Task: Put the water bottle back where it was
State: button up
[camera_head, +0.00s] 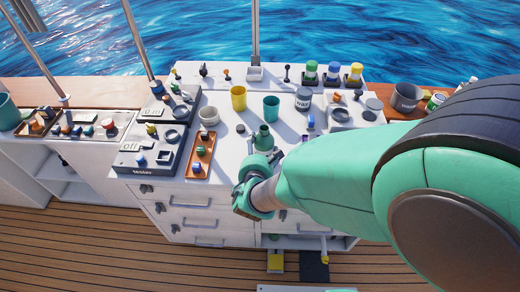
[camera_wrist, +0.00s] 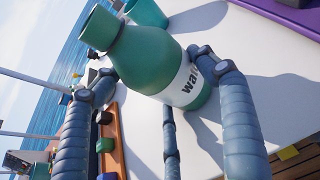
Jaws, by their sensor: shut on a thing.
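The water bottle is green with a white label and a narrow capped neck; it shows large in the wrist view (camera_wrist: 150,58). In the head view its top (camera_head: 263,137) rises above the front part of the white counter, close behind my gripper (camera_head: 258,168). In the wrist view the blue-grey fingers of my gripper (camera_wrist: 152,72) are around the bottle, shut on it. The bottle looks tilted in the wrist view because the camera is tilted; in the head view it looks about upright. Its base is largely hidden, so I cannot tell whether it touches the counter.
On the white counter (camera_head: 222,148) stand a yellow cup (camera_head: 238,98), a teal cup (camera_head: 271,108), a grey labelled container (camera_head: 303,99) and an orange tray (camera_head: 199,158) with small items. Several coloured-cap bottles line the back.

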jog(key=shift+f, duration=0.15)
jog(key=o, duration=1.4)
jog(key=shift+r, duration=0.25)
jog(key=shift+p+v, duration=1.8)
jog(key=shift+v, duration=4.15)
